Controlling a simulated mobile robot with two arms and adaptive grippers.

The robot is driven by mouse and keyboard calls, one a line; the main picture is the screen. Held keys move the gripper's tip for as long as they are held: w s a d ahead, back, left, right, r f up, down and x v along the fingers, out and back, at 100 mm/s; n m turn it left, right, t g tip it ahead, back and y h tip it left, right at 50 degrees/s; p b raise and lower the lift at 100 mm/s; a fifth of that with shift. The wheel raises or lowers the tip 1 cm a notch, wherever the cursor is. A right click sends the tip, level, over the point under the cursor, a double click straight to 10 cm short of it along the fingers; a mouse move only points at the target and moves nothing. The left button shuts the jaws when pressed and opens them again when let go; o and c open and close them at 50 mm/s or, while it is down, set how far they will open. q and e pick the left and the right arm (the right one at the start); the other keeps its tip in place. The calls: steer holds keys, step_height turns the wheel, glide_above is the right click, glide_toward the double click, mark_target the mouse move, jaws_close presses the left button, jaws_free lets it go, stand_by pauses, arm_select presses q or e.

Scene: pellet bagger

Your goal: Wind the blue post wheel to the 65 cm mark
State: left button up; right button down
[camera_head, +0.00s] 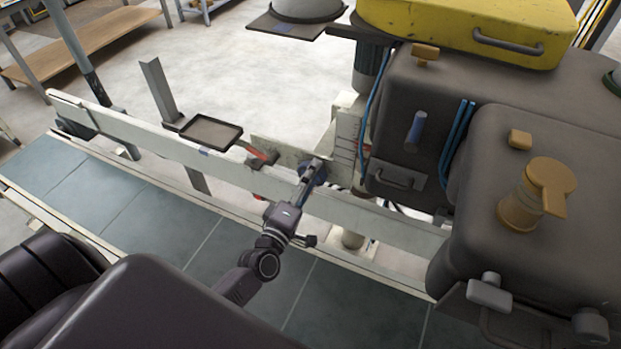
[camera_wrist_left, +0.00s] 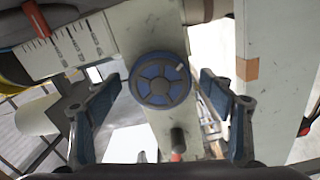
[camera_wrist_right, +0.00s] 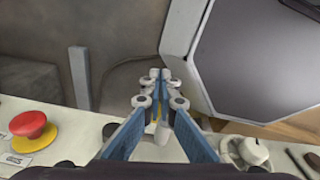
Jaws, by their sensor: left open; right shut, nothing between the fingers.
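The blue post wheel (camera_wrist_left: 161,80), a round blue knob with a grey spoked face and a white mark at its upper right rim, faces my left wrist camera. My left gripper (camera_wrist_left: 160,88) is open, with one finger on each side of the wheel; whether they touch it cannot be told. In the head view the wheel (camera_head: 318,171) is partly hidden behind my left gripper (camera_head: 312,178). A white scale plate (camera_wrist_left: 75,45) with black marks and a red pointer (camera_wrist_left: 36,20) is at the upper left; its numbers are unreadable. My right gripper (camera_wrist_right: 158,78) is shut and empty.
Grey machine housings (camera_head: 480,110) stand on the right. In the right wrist view, a red button (camera_wrist_right: 28,123) and a white knob (camera_wrist_right: 250,151) sit on a panel.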

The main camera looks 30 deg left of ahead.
arm_select(q)
steer(key=s, duration=1.1)
steer(key=shift+s+d, duration=0.3)
steer(key=shift+s, duration=0.1)
